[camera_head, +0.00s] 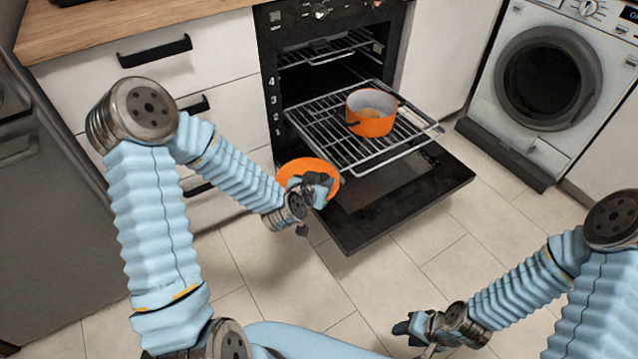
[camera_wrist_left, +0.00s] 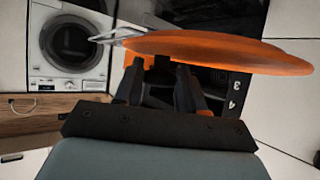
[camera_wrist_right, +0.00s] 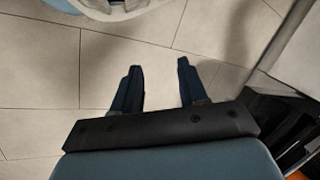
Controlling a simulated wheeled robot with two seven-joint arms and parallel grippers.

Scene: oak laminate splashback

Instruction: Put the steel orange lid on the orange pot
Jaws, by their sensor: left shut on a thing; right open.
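The orange pot (camera_head: 371,113) stands upright on the pulled-out oven rack, with its top open and a pale interior showing. The orange lid (camera_head: 308,176) is in my left gripper (camera_head: 318,190), to the left of the open oven door and lower in the picture than the pot, apart from it. In the left wrist view the lid (camera_wrist_left: 210,50) shows nearly edge-on above the fingers (camera_wrist_left: 160,85); the exact place of the grip is partly hidden. My right gripper (camera_head: 402,328) is open and empty over the floor; its spread fingers show in the right wrist view (camera_wrist_right: 157,85).
The wire rack (camera_head: 320,133) sticks out above the lowered oven door (camera_head: 400,205). White drawers with black handles (camera_head: 155,52) stand left of the oven. A washing machine (camera_head: 550,80) stands at the right. The tiled floor (camera_head: 450,250) in front is clear.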

